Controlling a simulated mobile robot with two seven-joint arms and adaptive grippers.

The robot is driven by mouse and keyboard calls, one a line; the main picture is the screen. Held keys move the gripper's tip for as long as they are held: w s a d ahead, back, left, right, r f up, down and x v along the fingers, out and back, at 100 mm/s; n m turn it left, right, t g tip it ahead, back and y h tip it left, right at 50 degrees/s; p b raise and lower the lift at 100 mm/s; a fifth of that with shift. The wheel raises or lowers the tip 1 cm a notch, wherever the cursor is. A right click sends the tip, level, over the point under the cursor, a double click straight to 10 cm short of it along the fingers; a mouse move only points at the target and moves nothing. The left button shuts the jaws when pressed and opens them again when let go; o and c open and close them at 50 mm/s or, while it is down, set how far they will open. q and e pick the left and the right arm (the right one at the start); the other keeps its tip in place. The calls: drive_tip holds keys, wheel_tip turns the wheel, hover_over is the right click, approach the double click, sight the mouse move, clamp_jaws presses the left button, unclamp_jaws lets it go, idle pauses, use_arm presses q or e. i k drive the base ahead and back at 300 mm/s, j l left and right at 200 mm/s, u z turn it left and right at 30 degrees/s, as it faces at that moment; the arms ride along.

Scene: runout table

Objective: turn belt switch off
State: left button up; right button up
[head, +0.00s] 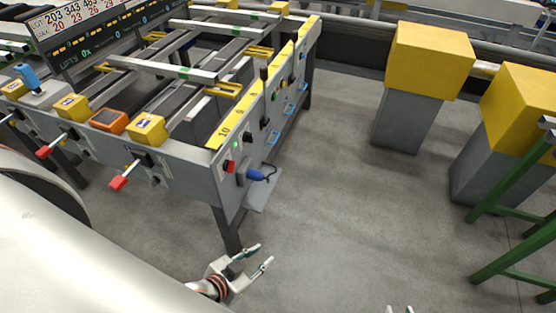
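The belt switch is probably among the controls on the grey end panel of the runout table (225,183). A red knob (229,166) sits there below a small lit green lamp (235,144). A black switch (248,137) is just to their right. Which one is the belt switch, and its setting, I cannot tell. My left gripper (261,257) is open and empty, below and in front of the panel, well apart from the controls. My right gripper (399,309) shows only its two separated fingertips at the bottom edge.
A blue device (255,174) with a cable sits by a small shelf (262,194) below the controls. Red-tipped levers (118,183) stick out at the table's left front. Yellow-topped blocks (431,60) and a green frame (510,211) stand right. The floor between is clear.

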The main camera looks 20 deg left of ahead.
sight(228, 166)
drive_tip(key=i+l+z, duration=0.3)
drive_tip(key=i, duration=0.2)
drive_tip(key=i+l+z, duration=0.25)
drive_tip(key=i, duration=0.25)
drive_tip(key=i+u, duration=0.75)
drive_tip(key=i+l+u, duration=0.15)
drive_tip(key=u, duration=0.25)
drive_tip(key=i+l+u, duration=0.15)
drive_tip(key=u, duration=0.25)
drive_tip(key=i+l+u, duration=0.25)
drive_tip(key=u, duration=0.2)
drive_tip(key=i+l+u, duration=0.2)
drive_tip(key=u, duration=0.2)
drive_tip(key=i+l+u, duration=0.1)
drive_tip(key=l+u, duration=1)
drive_tip(key=l, duration=0.15)
drive_tip(key=l+u, duration=0.3)
